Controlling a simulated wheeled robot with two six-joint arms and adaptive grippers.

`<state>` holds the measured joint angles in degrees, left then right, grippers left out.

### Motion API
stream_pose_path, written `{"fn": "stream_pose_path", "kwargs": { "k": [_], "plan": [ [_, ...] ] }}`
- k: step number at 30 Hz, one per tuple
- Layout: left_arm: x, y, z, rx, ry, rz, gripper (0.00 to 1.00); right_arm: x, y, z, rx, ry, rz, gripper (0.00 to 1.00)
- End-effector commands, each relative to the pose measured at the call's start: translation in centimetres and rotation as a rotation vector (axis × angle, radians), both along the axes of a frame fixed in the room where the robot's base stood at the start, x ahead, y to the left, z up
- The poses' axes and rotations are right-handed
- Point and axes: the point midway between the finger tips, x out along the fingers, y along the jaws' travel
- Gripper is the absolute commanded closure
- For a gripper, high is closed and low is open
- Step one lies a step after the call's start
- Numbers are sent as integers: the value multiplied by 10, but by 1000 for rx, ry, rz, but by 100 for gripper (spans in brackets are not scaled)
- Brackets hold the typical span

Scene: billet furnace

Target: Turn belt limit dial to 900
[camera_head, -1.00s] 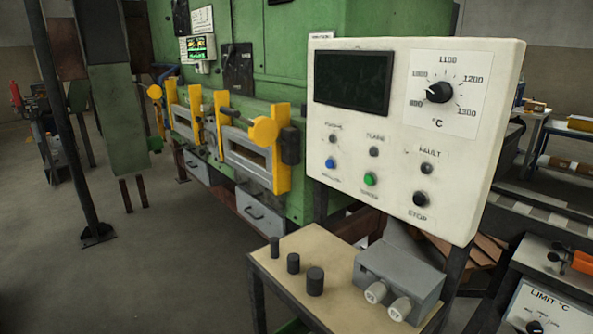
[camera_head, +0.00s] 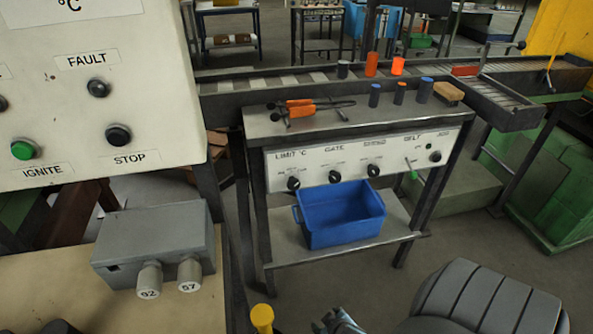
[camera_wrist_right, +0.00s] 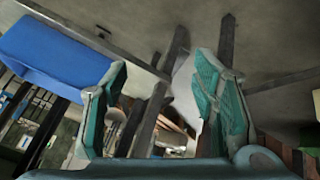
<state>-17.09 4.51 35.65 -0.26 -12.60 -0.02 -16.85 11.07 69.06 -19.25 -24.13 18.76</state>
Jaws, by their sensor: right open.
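The belt panel (camera_head: 355,160) is a white strip under a grey table top, with "LIMIT °C" at its left end and "BELT" towards its right. The black limit dial (camera_head: 293,183) sits below the "LIMIT °C" label; its pointer and scale are too small to read. Two similar black dials, one under "GATE" (camera_head: 334,176) and one right of it (camera_head: 373,170), are beside it. My right gripper (camera_head: 339,322) shows only partly at the bottom edge, well below the panel. In the right wrist view my right gripper (camera_wrist_right: 162,68) is open and empty, its teal pads apart. My left gripper is out of view.
A blue bin (camera_head: 340,222) stands on the shelf just below the dials. The white furnace panel (camera_head: 100,90) and a grey box (camera_head: 155,245) stand at left. Open floor lies in front of the bin.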

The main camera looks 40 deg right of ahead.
Motion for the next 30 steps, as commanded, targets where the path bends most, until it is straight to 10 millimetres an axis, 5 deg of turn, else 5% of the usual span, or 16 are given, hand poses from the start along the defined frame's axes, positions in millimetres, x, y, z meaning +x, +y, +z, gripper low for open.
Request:
{"fn": "stream_pose_path", "kwargs": {
  "k": [1,4,6,9,12,17,30],
  "plan": [
    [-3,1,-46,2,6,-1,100,48,-16,8,-62,-141,-6,46],
    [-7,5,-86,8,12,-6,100,117,-38,96,-170,-448,-53,46],
    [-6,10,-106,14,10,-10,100,139,-43,160,-214,-647,-90,46],
    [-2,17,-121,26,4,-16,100,146,-41,232,-238,-859,-130,46],
    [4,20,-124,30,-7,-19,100,146,-40,268,-242,-961,-149,46],
    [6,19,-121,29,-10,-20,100,164,-48,278,-240,-978,-150,46],
    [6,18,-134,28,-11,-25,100,257,-99,276,-237,-975,-149,46]
  ]
}}
